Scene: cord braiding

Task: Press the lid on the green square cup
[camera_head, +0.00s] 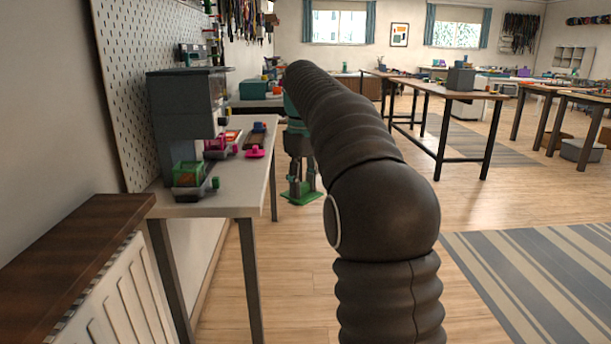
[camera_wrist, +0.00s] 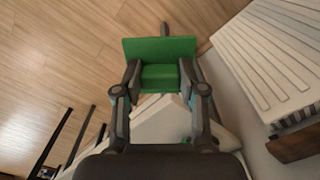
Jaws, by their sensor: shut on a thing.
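My gripper (camera_head: 301,180) hangs beside the right edge of the table, pointing down, shut on a green square lid (camera_head: 299,198). In the wrist view the lid (camera_wrist: 150,48) shows as a flat green plate, with its block between the two fingers of my gripper (camera_wrist: 160,73). In the head view the green square cup (camera_head: 187,173) sits low in a grey machine (camera_head: 187,105) on the table, to the left of my gripper and well apart from it. The cup's inside is too small to make out.
The table (camera_head: 228,195) carries a pink lid-like piece (camera_head: 255,152) and a pink cup (camera_head: 215,145) behind the green one. A pegboard (camera_head: 130,90) rises on the left. A white radiator (camera_head: 115,300) stands in front. The floor right of the table is free.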

